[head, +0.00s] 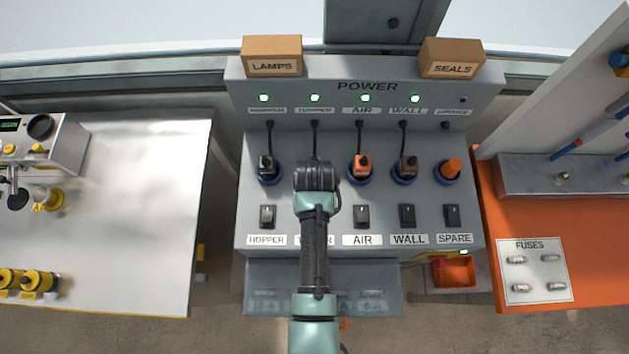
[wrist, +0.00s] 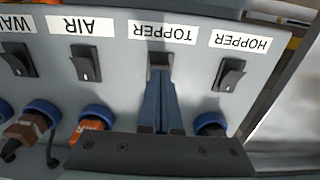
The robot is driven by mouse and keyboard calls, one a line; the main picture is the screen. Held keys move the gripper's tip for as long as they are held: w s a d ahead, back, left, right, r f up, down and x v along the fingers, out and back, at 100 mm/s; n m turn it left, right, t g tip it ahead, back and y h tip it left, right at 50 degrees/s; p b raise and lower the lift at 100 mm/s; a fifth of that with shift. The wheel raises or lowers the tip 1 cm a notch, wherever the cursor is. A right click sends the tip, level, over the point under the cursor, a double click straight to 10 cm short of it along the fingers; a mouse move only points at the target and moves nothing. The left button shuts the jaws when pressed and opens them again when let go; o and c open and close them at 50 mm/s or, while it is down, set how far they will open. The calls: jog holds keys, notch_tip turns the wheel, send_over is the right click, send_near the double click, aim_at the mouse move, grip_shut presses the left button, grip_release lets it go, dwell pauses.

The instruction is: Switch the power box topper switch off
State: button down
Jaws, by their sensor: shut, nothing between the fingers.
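The grey power box (head: 470,90) stands in the middle of the head view with a row of rocker switches. In the wrist view, which looks upside down, the topper switch (wrist: 160,58) sits beside its TOPPER label (wrist: 163,32). My gripper (wrist: 160,78) is shut and empty, its blue fingertips right at the switch's near edge. I cannot tell if they touch it, or which way the rocker is tilted. In the head view my arm hides the topper switch and part of its label. The topper lamp (head: 315,98) is lit green.
The hopper switch (head: 267,216) and air switch (head: 362,216) flank the topper switch closely. Plugs with cords, such as the orange air plug (head: 361,162), stand above the switches. LAMPS (head: 272,67) and SEALS (head: 452,69) boxes sit on top. The spare lamp (head: 463,100) is dark.

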jog(key=shift+f+b, duration=0.65)
jog(key=shift+f, duration=0.3)
dwell(0.3)
notch_tip(320, 180, up, 7)
jog(key=p, duration=0.7)
jog(key=shift+r, duration=0.1)
dwell(0.5)
